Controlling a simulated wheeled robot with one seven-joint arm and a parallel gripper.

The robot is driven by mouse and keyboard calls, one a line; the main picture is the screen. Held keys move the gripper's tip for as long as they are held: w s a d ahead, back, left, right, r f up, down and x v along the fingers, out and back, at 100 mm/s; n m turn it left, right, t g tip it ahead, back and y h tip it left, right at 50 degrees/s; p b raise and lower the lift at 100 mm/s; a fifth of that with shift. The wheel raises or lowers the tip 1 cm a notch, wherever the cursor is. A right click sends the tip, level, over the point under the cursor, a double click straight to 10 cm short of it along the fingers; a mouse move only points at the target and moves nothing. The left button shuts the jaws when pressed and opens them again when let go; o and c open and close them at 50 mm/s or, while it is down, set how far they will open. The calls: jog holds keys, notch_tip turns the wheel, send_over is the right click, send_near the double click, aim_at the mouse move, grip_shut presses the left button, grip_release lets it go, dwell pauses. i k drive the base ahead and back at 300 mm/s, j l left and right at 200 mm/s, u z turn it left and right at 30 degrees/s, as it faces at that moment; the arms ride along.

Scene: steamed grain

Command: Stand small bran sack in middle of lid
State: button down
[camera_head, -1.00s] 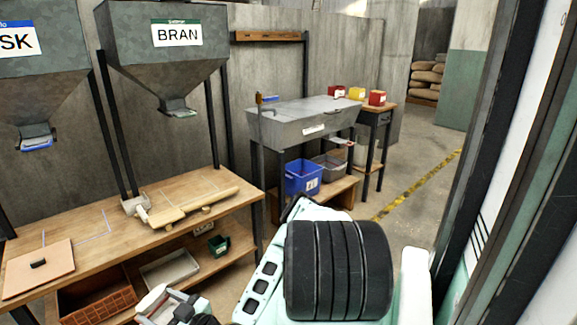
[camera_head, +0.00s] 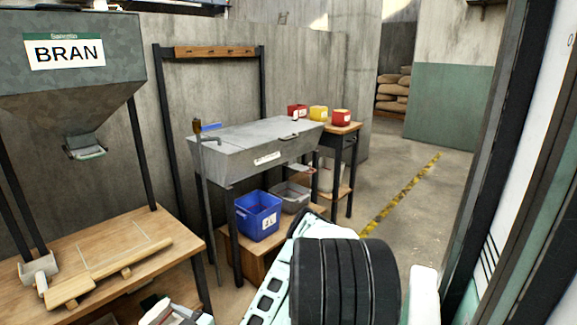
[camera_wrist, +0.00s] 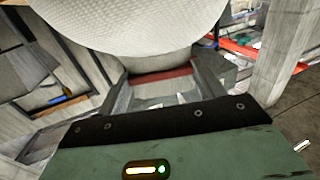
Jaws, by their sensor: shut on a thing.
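A pale, woven, rounded sack (camera_wrist: 130,25) fills the upper part of the wrist view. My gripper (camera_wrist: 165,95) is shut on it, with the fingers just below its bulging underside. A dull red band shows under the sack between the fingers. Any label on the sack is out of sight. The lid (camera_head: 250,133) is the flat grey metal top of a long chest (camera_head: 262,155) on dark legs, in the middle of the head view. It is closed, with a small handle near its right end. Its visible top looks bare. The sack cannot be made out in the head view.
The BRAN hopper (camera_head: 70,85) hangs above a wooden bench (camera_head: 110,240) at left. A blue crate (camera_head: 258,215) stands under the chest. Red and yellow boxes (camera_head: 318,113) stand on a side table right of it. Floor with a yellow-black stripe (camera_head: 400,195) is clear at right.

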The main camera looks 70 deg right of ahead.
aim_at(270, 129)
jog(key=l+z, duration=0.1)
jog(key=l, duration=0.45)
jog(key=l+z, duration=0.1)
jog(key=l, duration=0.45)
jog(key=i+l+z, duration=0.1)
jog(key=l, duration=0.45)
jog(key=i+l+z, duration=0.1)
jog(key=l, duration=0.45)
jog(key=l+z, duration=0.1)
jog(key=l, duration=0.45)
jog(key=i+l+z, duration=0.1)
jog(key=l, duration=0.45)
jog(key=i, duration=0.1)
